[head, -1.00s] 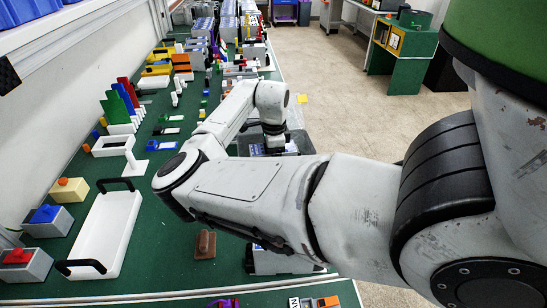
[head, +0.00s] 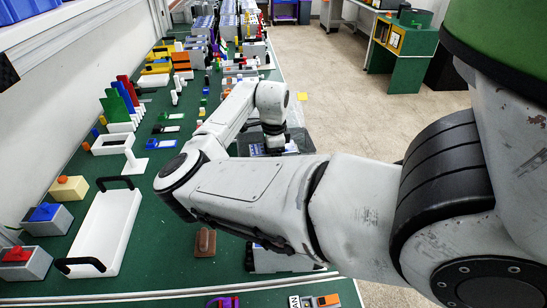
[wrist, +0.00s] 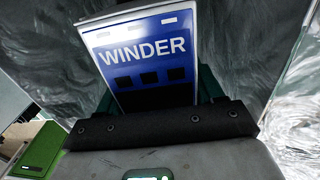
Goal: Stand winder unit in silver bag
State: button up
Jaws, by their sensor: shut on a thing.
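The winder unit (wrist: 143,50) fills the middle of the wrist view. It is a pale block with a blue label reading WINDER and small dark squares below the word. My gripper (wrist: 160,122) is shut on it at its lower end in that view. Crinkled, shiny silver bag material (wrist: 50,50) shows to the left and right of the unit. I cannot tell how deep the unit sits in the bag or whether its base touches anything. In the head view my gripper (head: 275,142) is low over the bench's right side, and the unit is hidden there.
The green bench (head: 170,240) carries a long white tray (head: 103,235) with black handles and several coloured blocks at left. A brown block (head: 205,242) lies in front of my arm. Many parts crowd the far end. Open floor (head: 340,90) lies to the right.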

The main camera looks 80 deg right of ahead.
jog(key=shift+f, duration=0.1)
dwell(0.7)
jog(key=o, duration=1.6)
notch_tip(320, 180, up, 11)
jog(key=shift+f+b, duration=0.1)
jog(key=shift+b, duration=0.45)
